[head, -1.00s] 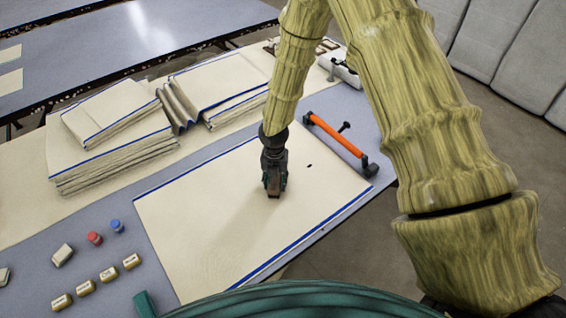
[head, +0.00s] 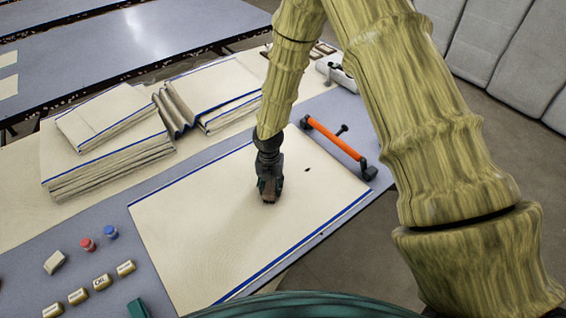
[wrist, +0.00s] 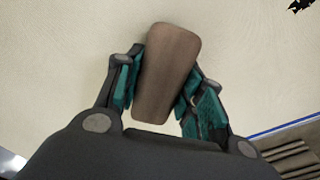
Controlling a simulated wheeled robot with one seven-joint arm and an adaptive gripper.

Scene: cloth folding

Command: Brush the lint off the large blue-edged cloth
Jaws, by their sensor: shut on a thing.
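The large cream cloth with blue edges (head: 220,230) lies flat on the table. My gripper (head: 269,190) is over its middle, pointing down. In the wrist view my gripper (wrist: 163,85) is shut on a brown wooden brush (wrist: 166,72), with a teal finger on each side. The brush's underside is hidden, so I cannot tell whether it touches the cloth. A small dark speck of lint (head: 307,169) lies on the cloth to the right of my gripper.
An orange-handled bar (head: 335,138) lies beside the cloth's far right edge. Stacked folded cloths (head: 110,150) stand at the back left. Red (head: 88,244) and blue (head: 111,232) pieces, a pale block (head: 54,262) and several labelled tan blocks (head: 102,282) are left of the cloth.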

